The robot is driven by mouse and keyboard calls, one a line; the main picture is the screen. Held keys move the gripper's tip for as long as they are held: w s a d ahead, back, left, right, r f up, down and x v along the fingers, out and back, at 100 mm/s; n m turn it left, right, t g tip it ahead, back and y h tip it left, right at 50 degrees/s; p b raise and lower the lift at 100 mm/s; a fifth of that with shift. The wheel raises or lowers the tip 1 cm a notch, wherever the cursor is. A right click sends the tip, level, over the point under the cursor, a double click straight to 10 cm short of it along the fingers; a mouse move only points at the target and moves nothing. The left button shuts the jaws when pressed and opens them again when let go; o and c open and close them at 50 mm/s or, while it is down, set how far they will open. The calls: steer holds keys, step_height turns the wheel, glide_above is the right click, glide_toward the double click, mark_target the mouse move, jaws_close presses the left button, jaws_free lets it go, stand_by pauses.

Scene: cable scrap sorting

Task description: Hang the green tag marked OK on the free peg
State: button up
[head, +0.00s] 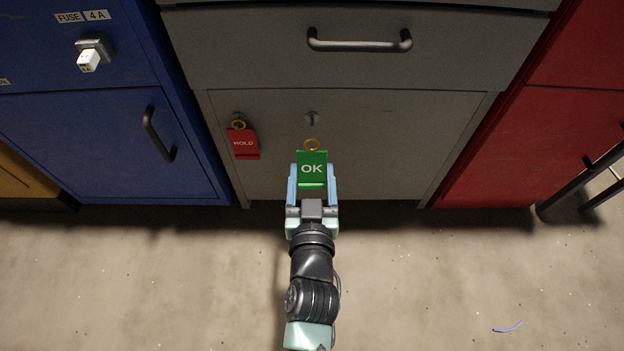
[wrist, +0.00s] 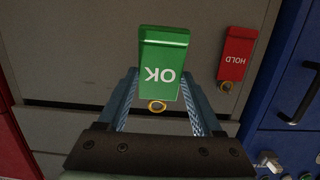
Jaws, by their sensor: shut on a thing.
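The green tag marked OK (head: 312,168) is held upright between the fingers of my gripper (head: 313,177), with its yellow ring (head: 312,145) at the top. The free peg (head: 312,118) sticks out of the grey cabinet front, just above the ring in the head view. The ring and peg appear apart. In the wrist view the green tag (wrist: 163,62) shows upside down between the fingers of my gripper (wrist: 163,88); the free peg cannot be made out there.
A red HOLD tag (head: 244,143) hangs on another peg to the left. The grey cabinet (head: 400,140) has a drawer handle (head: 360,41) above. A blue cabinet (head: 70,140) with a switch (head: 89,58) stands left, a red cabinet (head: 530,130) right.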

steer(key=shift+w+f+p, duration=0.1)
steer(key=shift+w+p, duration=0.85)
steer(key=shift+w, duration=1.6)
steer(key=shift+w+f, duration=0.35)
steer(key=shift+w, duration=0.15)
steer(key=shift+w+f+p, duration=0.1)
steer(key=shift+f+p, duration=0.1)
steer(key=shift+p, duration=0.15)
steer(key=o, duration=1.4)
steer(key=shift+c, duration=0.2)
